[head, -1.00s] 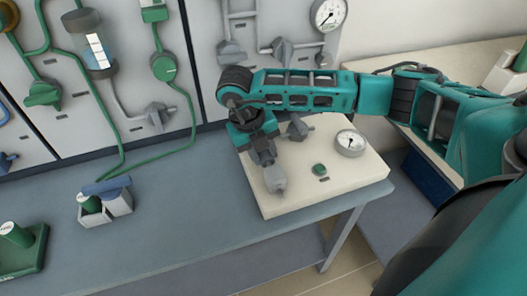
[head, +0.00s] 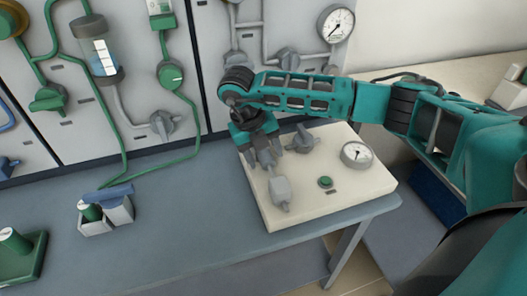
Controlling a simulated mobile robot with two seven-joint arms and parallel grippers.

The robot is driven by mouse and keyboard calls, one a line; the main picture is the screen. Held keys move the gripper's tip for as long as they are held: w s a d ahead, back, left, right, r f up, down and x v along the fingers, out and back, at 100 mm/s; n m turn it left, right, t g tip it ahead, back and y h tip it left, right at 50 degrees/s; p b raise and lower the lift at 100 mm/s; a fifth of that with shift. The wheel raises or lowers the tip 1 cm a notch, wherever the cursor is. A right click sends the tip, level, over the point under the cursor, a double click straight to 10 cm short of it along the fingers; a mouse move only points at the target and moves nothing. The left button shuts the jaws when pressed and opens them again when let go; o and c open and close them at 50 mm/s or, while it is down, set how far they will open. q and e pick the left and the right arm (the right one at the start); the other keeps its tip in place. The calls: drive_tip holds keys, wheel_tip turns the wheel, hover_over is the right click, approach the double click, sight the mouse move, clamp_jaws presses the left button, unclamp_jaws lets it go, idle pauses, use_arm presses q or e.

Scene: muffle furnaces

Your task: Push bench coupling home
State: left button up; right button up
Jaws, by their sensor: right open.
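A grey coupling (head: 280,189), a small block with a short stub at its near end, is on the left part of a cream bench box (head: 328,206). My right gripper (head: 268,163) points down just behind the coupling, at its far side. The jaws are open with nothing seen between them. Whether a fingertip touches the coupling I cannot tell. The coupling's far end is partly hidden by the gripper, so how far it is seated does not show. My left gripper is not in view.
The box also carries a grey valve knob (head: 303,140), a green button (head: 325,182) and a round gauge (head: 357,154). A grey holder (head: 106,219) with green and blue pieces and a green stand (head: 22,255) are left on the bench (head: 185,218). Panels with pipes stand behind.

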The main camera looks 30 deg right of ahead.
use_arm(q)
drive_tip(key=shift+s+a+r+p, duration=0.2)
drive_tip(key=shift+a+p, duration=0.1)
drive_tip(key=shift+p, duration=0.35)
use_arm(e)
drive_tip(key=v, duration=1.3)
